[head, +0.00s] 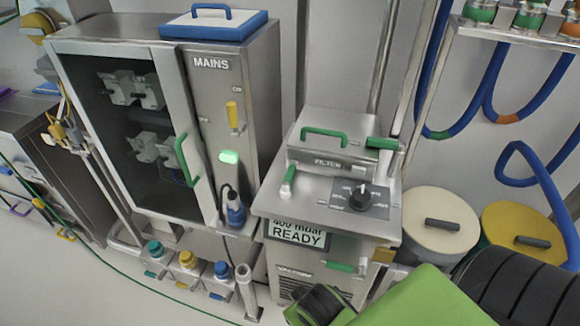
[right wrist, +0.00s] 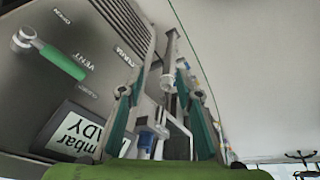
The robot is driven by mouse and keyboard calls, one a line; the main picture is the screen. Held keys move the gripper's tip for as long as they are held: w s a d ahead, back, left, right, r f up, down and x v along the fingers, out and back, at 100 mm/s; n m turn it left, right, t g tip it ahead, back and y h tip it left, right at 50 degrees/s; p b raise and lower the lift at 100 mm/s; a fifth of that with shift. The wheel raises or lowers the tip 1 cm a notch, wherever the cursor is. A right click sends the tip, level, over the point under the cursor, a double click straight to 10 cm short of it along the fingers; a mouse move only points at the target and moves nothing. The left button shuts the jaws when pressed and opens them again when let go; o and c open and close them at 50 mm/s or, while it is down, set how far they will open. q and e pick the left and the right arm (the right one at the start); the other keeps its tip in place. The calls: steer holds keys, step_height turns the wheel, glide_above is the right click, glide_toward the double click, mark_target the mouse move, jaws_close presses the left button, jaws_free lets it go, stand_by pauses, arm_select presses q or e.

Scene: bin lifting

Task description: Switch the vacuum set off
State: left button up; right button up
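The vacuum set (head: 275,205) is a grey steel unit with a FILTER box (head: 315,162) on top. Its black dial (head: 360,197) has a white mark pointing roughly up; its small labels are unreadable. A green-handled lever (head: 288,180) stands left of the dial, and in the right wrist view a green-handled lever (right wrist: 50,52) shows beside the word VENT. The display (head: 298,234) reads 400 mbar READY. My right gripper (right wrist: 167,68) has its fingers apart, with nothing seen between the pads, in front of the unit's display side. My left gripper is not in view.
The MAINS cabinet (head: 212,90) stands left with a yellow handle (head: 233,115), a lit green lamp (head: 229,157) and a blue plug (head: 235,210). Lidded drums (head: 440,215) and blue hoses are at right. My green right arm fills the lower right.

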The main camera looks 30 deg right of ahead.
steer(key=w+d+r+m+t+h, duration=0.2)
steer(key=w+d+r+m+h, duration=0.1)
steer(key=w+r, duration=0.4)
steer(key=w+d+r+m+t+h, duration=0.1)
steer(key=w+d+r+m+h, duration=0.2)
steer(key=w+r, duration=0.35)
steer(key=m+t+h, duration=0.2)
steer(key=m+h, duration=0.1)
steer(key=m, duration=0.2)
glide_toward(290, 172)
steer(key=v, duration=0.3)
steer(key=shift+s+a+f+p, duration=0.1)
steer(key=shift+a+f+p, duration=0.05)
steer(key=shift+f+p, duration=0.15)
steer(key=shift+w+r, duration=0.2)
steer(key=shift+r, duration=0.05)
steer(key=p+x, duration=0.3)
steer(key=x, duration=0.9)
steer(key=shift+r, duration=0.2)
steer(key=shift+x, duration=0.9)
steer(key=shift+s, duration=0.15)
steer(key=shift+c, duration=0.4)
steer(key=shift+f, duration=0.1)
jaws_close()
